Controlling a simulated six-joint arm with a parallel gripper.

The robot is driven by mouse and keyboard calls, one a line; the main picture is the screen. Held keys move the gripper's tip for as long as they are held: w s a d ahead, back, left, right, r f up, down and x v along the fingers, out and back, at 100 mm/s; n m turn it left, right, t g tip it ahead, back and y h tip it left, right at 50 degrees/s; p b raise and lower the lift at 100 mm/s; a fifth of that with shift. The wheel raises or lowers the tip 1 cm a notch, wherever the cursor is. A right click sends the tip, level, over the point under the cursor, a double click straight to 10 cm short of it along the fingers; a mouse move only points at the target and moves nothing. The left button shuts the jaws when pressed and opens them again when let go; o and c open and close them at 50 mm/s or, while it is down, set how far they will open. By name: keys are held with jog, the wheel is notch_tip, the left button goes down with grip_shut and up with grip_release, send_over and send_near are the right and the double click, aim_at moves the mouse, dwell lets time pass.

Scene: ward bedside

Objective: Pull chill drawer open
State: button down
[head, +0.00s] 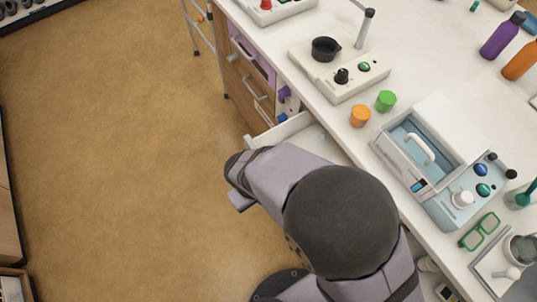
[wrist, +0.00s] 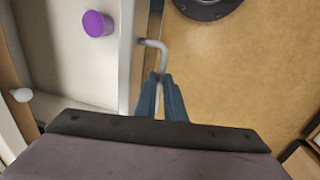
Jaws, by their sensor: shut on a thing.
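The chill drawer (head: 282,130) stands out from under the white worktop in the head view, with its pale inside partly showing. My arm hides the rest of it, and its handle is not visible there. In the wrist view the open drawer (wrist: 75,65) fills the left side, with a purple round-topped item (wrist: 97,23) inside. My gripper (wrist: 161,80) is shut on the handle, with both blue-grey fingers around the bar.
Other wooden drawers (head: 245,85) with bar handles are beside it. The worktop (head: 320,100) above carries orange (head: 360,116) and green (head: 386,100) caps and a lidded blue-white device (head: 430,150). The brown floor (head: 120,150) in front of the drawers is clear.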

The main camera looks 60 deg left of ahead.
jog(key=c, duration=1.8)
grip_release()
jog(key=shift+c, duration=0.2)
jog(key=shift+r, duration=0.1)
notch_tip(320, 180, up, 7)
jog(key=s, duration=0.1)
jog(key=shift+s+b, duration=0.2)
jog(key=shift+b, duration=0.25)
